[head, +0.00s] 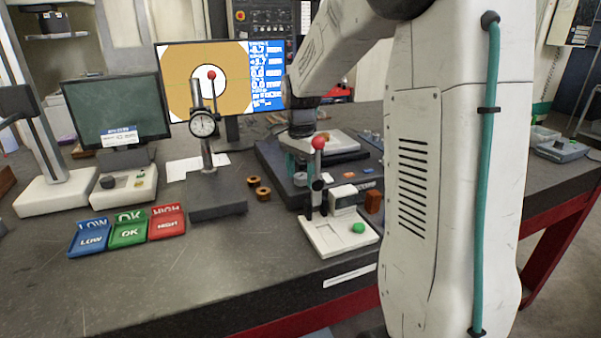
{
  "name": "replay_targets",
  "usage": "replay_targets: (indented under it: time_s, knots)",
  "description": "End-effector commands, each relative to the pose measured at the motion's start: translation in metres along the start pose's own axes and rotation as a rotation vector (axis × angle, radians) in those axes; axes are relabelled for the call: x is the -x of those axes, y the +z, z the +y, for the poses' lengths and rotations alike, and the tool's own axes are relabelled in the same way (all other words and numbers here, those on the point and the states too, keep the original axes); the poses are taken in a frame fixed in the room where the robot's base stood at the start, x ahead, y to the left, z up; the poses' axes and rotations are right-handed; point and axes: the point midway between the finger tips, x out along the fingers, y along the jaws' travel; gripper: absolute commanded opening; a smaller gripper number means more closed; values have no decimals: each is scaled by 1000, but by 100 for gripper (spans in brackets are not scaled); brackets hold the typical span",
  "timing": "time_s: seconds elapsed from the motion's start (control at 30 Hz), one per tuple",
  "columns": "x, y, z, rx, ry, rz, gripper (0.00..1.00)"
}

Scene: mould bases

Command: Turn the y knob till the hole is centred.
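My gripper (297,172) points down over the dark stage (268,158) of the measuring machine, at the middle of the bench. Its teal fingers are small and partly hidden behind a red-topped lever. I cannot make out the y knob or whether the fingers touch it.
A dial gauge (203,124) on a stand is left of my gripper. Blue LOW (92,238), green OK (129,233) and red HIGH (167,223) trays lie at the front left. A white fixture (326,238) with a red-topped lever (319,142) stands close in front. Two brass rings (263,194) lie between.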

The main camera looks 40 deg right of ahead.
Motion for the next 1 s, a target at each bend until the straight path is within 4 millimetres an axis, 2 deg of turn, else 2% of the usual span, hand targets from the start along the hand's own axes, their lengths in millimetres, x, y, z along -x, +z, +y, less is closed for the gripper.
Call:
replay_targets:
  time_s: [0.13, 0.23, 0.5, 0.67, 1.0]
  knots:
    - [1, 0, 0, 0, 1, 0, 57]
    - [8, 0, 0, 0, -1, 0, 57]
    - [53, 0, 0, 0, -2, 1, 57]
    - [72, 0, -1, 0, -2, 1, 57]
    - [78, 0, 0, 0, 0, 0, 57]
